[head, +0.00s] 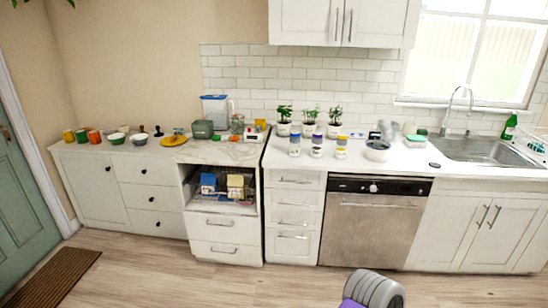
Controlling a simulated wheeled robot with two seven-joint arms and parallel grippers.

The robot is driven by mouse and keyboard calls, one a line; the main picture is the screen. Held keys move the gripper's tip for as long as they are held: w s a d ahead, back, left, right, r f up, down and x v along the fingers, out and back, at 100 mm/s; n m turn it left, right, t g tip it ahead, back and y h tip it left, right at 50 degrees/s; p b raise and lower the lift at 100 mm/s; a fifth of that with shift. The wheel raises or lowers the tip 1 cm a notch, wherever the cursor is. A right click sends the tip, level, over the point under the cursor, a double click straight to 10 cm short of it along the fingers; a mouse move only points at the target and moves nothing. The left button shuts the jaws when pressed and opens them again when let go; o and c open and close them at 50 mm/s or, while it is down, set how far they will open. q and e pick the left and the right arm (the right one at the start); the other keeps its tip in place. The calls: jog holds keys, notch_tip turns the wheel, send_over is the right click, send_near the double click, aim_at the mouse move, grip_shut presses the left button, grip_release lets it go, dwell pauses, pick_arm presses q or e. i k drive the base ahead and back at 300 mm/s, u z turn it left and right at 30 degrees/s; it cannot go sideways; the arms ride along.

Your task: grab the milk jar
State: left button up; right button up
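No jar can be made out as milk for certain. Three small white jars with coloured lids and bands stand upright in a row on the white counter (400,163), in front of the potted plants: a left one (294,141), a middle one (316,146) and a right one (341,147). Their labels are too small to read. Neither of my grippers is in view.
Three potted plants (309,123) stand behind the jars. A bowl (377,151) is to their right, then the sink (485,151). Cups and bowls crowd the left counter; an open compartment (222,185) holds boxes. A grey, purple-edged shape (373,290) at the bottom is unclear. The floor is mostly clear.

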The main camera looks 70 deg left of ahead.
aim_at(295, 137)
jog(key=k, duration=0.25)
jog(key=u, duration=2.05)
jog(key=i, duration=0.7)
jog(key=u, duration=0.4)
jog(key=i, duration=1.85)
jog(key=u, duration=0.05)
